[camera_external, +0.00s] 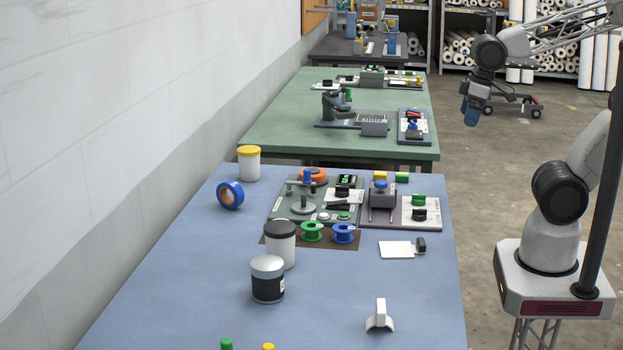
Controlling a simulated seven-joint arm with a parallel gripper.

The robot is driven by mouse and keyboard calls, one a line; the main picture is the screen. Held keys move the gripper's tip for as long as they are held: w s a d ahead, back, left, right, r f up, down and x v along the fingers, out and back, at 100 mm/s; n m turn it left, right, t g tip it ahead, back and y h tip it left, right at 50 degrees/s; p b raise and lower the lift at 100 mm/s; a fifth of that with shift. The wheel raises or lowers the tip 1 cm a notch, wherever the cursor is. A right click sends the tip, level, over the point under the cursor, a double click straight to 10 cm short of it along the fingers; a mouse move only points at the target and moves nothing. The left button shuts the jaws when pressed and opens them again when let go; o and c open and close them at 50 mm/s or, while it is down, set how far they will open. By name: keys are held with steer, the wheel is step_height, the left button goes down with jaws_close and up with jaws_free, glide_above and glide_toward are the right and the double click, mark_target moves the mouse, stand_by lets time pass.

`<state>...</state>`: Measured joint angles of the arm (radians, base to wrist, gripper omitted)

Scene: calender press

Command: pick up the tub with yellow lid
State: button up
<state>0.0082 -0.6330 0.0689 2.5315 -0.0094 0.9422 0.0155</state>
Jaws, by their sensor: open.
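The tub with yellow lid (249,165) is a white cylinder standing upright at the far left edge of the blue table, near the wall. A roll of blue tape (230,195) stands just in front of it. My gripper (470,112) hangs at the upper right, beyond the right side of the tables, far from the tub. It points down and is small in this view; nothing shows in it, and I take it as open. The tub is in full view, with nothing held against it.
A white tub with a black lid (280,246) and a black tub with a pale lid (268,280) stand mid-table. Green (312,232) and blue (344,233) spools, a device panel (290,210) and a white bracket (380,318) are right of them. The left table surface is mostly clear.

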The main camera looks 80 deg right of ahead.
steer(key=w+a+r+n+y, duration=0.1)
steer(key=w+a+n+y, duration=0.2)
steer(key=w, duration=1.3)
steer(key=n+t+y, duration=0.4)
steer(key=n+y, duration=0.1)
steer(key=y, duration=0.1)
glide_toward(254, 148)
steer(key=s+a+r, duration=0.5)
steer(key=s+a, duration=0.4)
steer(key=a, duration=0.2)
steer(key=w+d+f+t, duration=0.1)
steer(key=w+d+f, duration=0.1)
steer(key=w, duration=0.1)
steer(key=w+d+f+t, duration=0.1)
steer(key=w+d+f, duration=0.2)
steer(key=w+d+f+n+t, duration=0.1)
steer(key=w+d+f, duration=0.2)
steer(key=w, duration=0.1)
steer(key=shift+d+f+y, duration=0.2)
steer(key=shift+y, duration=0.1)
steer(key=shift+w+a, duration=0.1)
steer(key=shift+x, duration=1.2)
steer(key=shift+w, duration=0.1)
